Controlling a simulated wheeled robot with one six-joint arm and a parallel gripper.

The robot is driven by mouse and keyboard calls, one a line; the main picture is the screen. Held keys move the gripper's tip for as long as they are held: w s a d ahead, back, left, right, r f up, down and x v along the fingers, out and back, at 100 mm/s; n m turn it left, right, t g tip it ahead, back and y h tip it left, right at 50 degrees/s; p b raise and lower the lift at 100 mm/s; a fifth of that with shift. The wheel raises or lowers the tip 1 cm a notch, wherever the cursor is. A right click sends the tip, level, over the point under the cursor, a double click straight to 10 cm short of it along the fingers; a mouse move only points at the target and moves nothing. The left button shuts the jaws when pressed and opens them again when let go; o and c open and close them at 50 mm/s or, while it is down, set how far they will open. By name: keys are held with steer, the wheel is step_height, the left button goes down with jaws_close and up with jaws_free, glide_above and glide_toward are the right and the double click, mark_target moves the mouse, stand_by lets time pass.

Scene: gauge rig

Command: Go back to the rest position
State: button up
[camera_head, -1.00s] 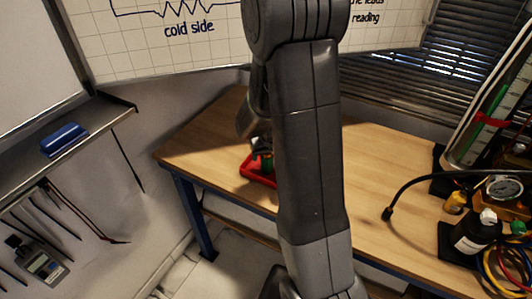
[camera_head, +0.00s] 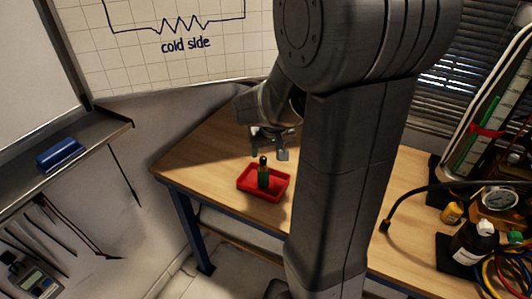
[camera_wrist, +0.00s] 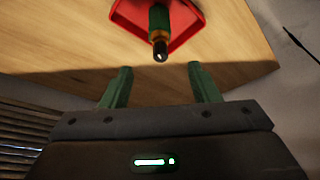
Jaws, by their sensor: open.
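My gripper (camera_head: 270,148) is above the wooden table, just behind a red tray, partly hidden by my arm in the head view. In the wrist view, my gripper (camera_wrist: 160,84) has its two green fingers apart with nothing between them. A small dark green bottle-like thing with a black top (camera_head: 263,173) stands in the red tray (camera_head: 244,184). It also shows beyond the fingertips in the wrist view (camera_wrist: 159,22), inside the tray (camera_wrist: 190,18), apart from the fingers.
The wooden table (camera_head: 190,155) has free room left of the tray. At the right are a black bottle (camera_head: 472,243), a gauge (camera_head: 497,198), a black hose (camera_head: 420,190) and coloured cables (camera_head: 500,275). A wall shelf holding a blue eraser (camera_head: 60,154) is at the left.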

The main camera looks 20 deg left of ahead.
mark_target(263, 167)
stand_by(0.4)
steer(key=x, duration=1.2)
steer(key=shift+f, duration=0.15)
steer(key=shift+r, duration=0.25)
steer(key=shift+r, duration=0.1)
